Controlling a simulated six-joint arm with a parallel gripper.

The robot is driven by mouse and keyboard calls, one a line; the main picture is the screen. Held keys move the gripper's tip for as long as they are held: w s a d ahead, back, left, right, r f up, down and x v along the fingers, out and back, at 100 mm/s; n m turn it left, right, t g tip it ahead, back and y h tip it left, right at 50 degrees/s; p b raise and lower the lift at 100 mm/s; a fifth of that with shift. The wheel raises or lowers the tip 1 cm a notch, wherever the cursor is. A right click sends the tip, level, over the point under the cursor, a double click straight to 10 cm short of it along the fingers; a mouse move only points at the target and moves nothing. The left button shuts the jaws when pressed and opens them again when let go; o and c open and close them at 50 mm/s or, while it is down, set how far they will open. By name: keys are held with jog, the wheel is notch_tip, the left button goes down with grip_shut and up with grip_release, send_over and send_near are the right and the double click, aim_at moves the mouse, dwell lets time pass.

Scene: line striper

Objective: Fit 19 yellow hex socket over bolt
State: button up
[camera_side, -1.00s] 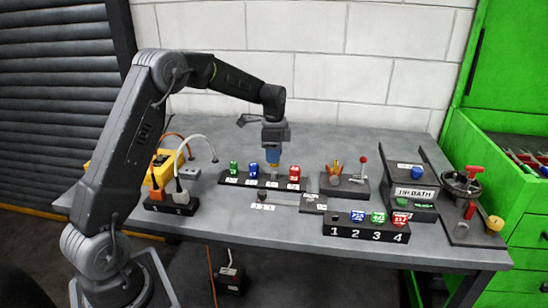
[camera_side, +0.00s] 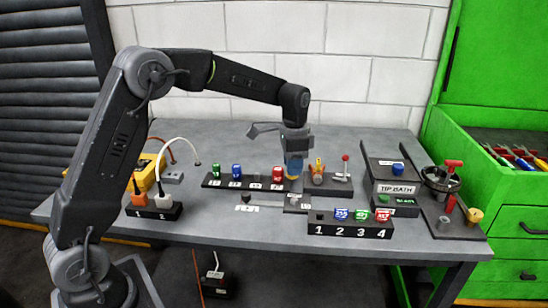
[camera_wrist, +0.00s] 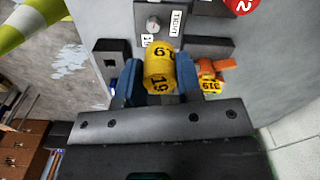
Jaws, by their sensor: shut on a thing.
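A yellow socket (camera_wrist: 160,72) marked 19 sits between the blue fingers of my gripper (camera_wrist: 155,82) in the wrist view. My gripper (camera_side: 294,172) is shut on it and hangs over the bench, near the right end of the socket rack (camera_side: 207,183). The socket is mostly hidden in the side view. A small dark block (camera_side: 298,204) with a label lies on the bench close below and in front of my gripper. In the wrist view, a round grey head (camera_wrist: 153,24), perhaps the bolt, shows on a dark labelled plate ahead of the socket.
Green (camera_side: 216,170), blue (camera_side: 237,171) and red (camera_side: 278,173) sockets stand in the rack. A numbered block (camera_side: 350,231) holds more sockets in front. A base with an orange part (camera_side: 317,167) and a red-knobbed lever (camera_side: 345,160) stands close right of my gripper.

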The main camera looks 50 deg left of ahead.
jog(key=shift+d, duration=0.65)
send_over(294, 199)
jog(key=shift+f, duration=2.8)
jog(key=shift+f, duration=1.3)
jog(key=o, duration=1.3)
jog(key=shift+r, duration=0.1)
jog(key=shift+r, duration=3.45)
